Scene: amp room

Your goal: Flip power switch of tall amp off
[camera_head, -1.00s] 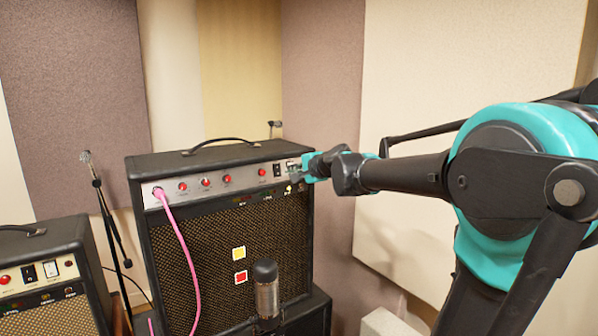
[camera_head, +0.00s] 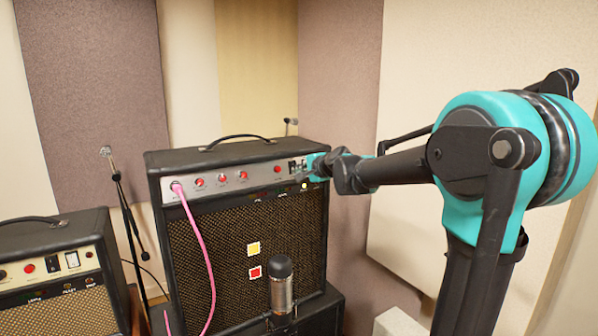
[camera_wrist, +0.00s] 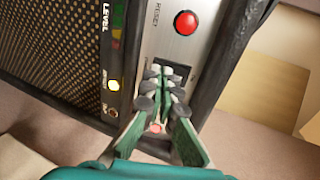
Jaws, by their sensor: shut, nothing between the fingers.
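The tall amp (camera_head: 245,235) stands in the middle of the head view, with a pale control panel along its top front. Its black power switch (camera_wrist: 181,72) shows partly in the wrist view, behind my fingertips. My gripper (camera_head: 303,168) is shut and empty at the right end of the panel. In the wrist view its fingertips (camera_wrist: 164,88) are close together over the switch area and hide much of it. I cannot tell whether they touch the switch, or its exact position.
A pink cable (camera_head: 203,235) plugs into the panel's left end. A microphone (camera_head: 281,285) stands before the amp. A smaller amp (camera_head: 60,275) is at the left, with a microphone stand (camera_head: 130,215) behind. Wall panels (camera_head: 340,110) stand close behind and right.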

